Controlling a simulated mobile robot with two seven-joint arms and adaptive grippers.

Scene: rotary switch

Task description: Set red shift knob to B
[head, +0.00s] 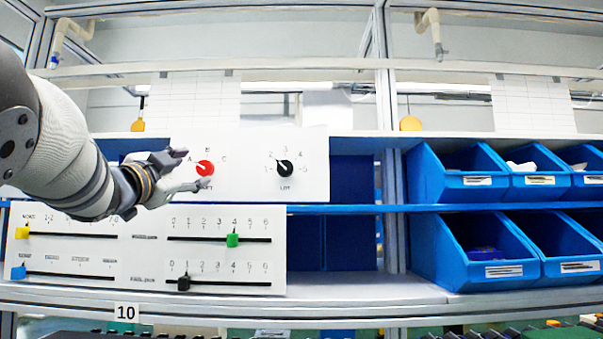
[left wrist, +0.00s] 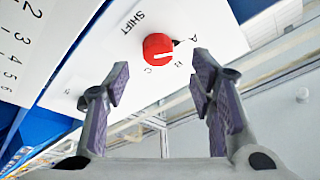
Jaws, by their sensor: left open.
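The red shift knob (head: 204,168) is on the white panel (head: 245,190), with letters A, B and C around it. Its pointer appears to be toward A. In the left wrist view the red knob (left wrist: 158,47) shows beyond the fingertips, with a dark tip on its A side. My left gripper (head: 195,169) is open, its fingers spread on either side of the knob in the head view. In the left wrist view my left gripper (left wrist: 162,72) is empty between its fingers, and contact with the knob cannot be seen. My right gripper is not in view.
A black rotary knob (head: 285,167) is to the right on the same panel. Below is a slider panel with yellow (head: 22,232), green (head: 232,240), blue (head: 18,272) and black (head: 184,283) handles. Blue bins (head: 450,180) stand at the right.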

